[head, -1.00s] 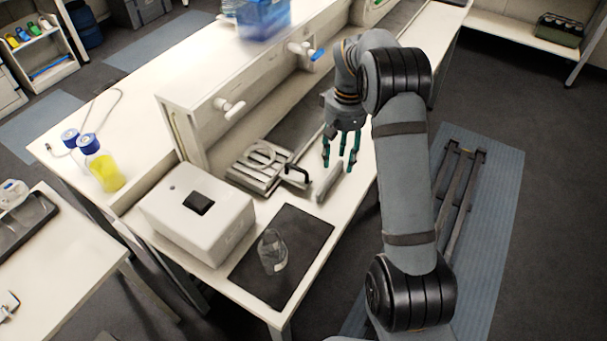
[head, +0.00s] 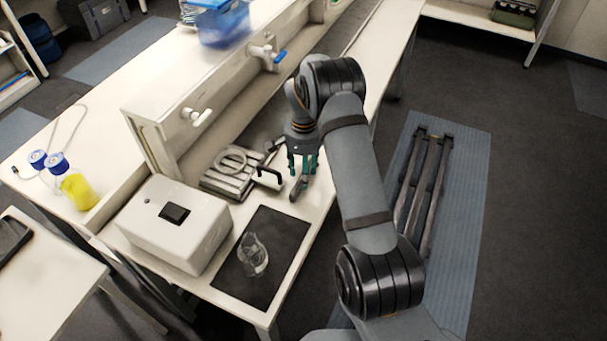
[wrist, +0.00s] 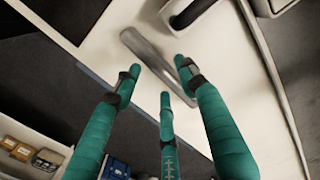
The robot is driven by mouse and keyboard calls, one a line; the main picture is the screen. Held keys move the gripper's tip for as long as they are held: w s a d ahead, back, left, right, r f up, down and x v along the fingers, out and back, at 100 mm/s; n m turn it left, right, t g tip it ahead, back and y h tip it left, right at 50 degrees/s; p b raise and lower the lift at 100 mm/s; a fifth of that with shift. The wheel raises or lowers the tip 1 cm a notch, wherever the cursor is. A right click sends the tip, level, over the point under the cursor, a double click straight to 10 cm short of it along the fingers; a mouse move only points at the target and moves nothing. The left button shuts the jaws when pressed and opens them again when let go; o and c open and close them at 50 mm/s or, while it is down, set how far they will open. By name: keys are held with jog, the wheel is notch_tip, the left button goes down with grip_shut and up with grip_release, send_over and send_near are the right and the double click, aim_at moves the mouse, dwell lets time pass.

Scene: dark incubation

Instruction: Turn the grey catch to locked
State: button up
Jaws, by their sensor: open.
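The grey catch appears to be the grey bar (head: 297,189) lying near the front edge of the bench; it also shows in the wrist view (wrist: 150,55) as a long flat bar set at a slant. I cannot read any locked mark on it. My gripper (head: 303,165) has teal fingers and points down just above the bar's far end. In the wrist view my gripper (wrist: 160,77) has its three fingers spread, with the bar's near end among the fingertips. I cannot tell whether they touch it. Nothing is held.
A black handle (head: 269,176) on a pale slotted apparatus (head: 226,180) stands close to the bar. A white box (head: 175,230) stands left. A glass flask (head: 252,255) is on a dark mat (head: 278,238) nearer the front. Bench taps (head: 265,53) stick out behind.

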jog(key=shift+f, duration=1.2)
jog(key=shift+c, duration=1.2)
jog(key=c, duration=0.7)
grip_shut()
